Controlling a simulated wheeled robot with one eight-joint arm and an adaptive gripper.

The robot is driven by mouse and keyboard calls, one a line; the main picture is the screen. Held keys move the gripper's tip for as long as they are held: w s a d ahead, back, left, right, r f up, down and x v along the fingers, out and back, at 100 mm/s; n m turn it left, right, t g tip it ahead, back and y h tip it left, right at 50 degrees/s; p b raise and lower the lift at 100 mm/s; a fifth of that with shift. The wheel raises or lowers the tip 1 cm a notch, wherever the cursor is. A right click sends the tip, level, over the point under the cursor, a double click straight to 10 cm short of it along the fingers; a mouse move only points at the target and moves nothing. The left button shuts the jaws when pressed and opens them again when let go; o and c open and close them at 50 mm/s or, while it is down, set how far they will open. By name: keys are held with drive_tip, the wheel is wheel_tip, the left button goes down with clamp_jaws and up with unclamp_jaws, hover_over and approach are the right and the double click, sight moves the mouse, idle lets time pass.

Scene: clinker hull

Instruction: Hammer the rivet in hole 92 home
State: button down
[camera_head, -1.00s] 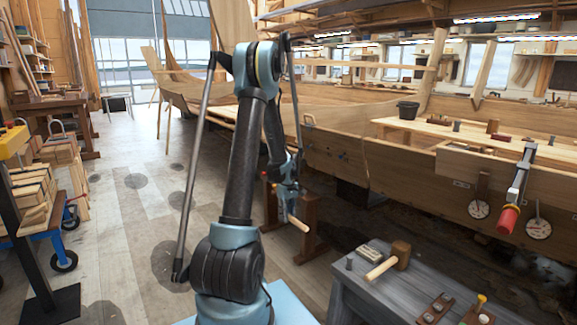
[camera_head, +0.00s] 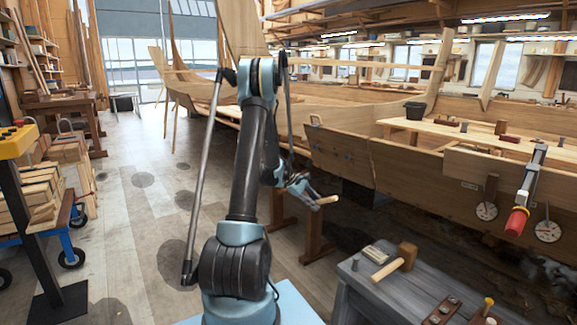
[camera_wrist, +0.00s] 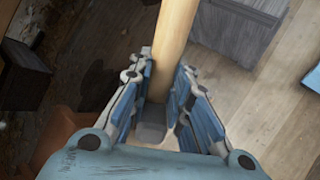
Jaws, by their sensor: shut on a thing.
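My gripper (camera_head: 308,197) is shut on a pale round wooden handle (camera_head: 328,200), held out beside the hull above the floor. In the wrist view the handle (camera_wrist: 174,35) runs up and away between the two blue-padded fingers (camera_wrist: 160,95). A grey block (camera_wrist: 151,132) sits at its near end between the fingers; I cannot tell whether it is a tool head. The clinker hull (camera_head: 410,170) stands to the right, its planks apart from my gripper. I cannot read any hole number or make out the rivet in hole 92.
A grey bench (camera_head: 385,295) at front right bears a wooden mallet (camera_head: 400,261) and small parts. A trestle (camera_head: 312,225) stands under the hull.

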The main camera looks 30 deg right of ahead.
drive_tip(key=r+h, duration=0.1)
drive_tip(key=w+d+r+n+h, duration=0.1)
drive_tip(key=h, duration=0.1)
drive_tip(key=w+r+h, duration=0.1)
drive_tip(key=shift+w+d+r+n+h, duration=0.2)
drive_tip(key=shift+n+h, duration=0.1)
drive_tip(key=shift+n, duration=0.1)
drive_tip(key=w+a+r+n+t+h, duration=0.2)
drive_tip(key=w+r+n+t+h, duration=0.3)
drive_tip(key=w+r, duration=0.8)
drive_tip(key=shift+a+r+t+h, duration=0.3)
drive_tip(key=shift+t+h, duration=0.7)
drive_tip(key=shift+h, duration=1.2)
drive_tip(key=shift+s+r, duration=0.1)
drive_tip(key=s+x, duration=0.1)
drive_tip(key=x, duration=0.8)
drive_tip(key=w+v, duration=0.1)
drive_tip(key=v, duration=0.7)
drive_tip(key=shift+a, duration=0.4)
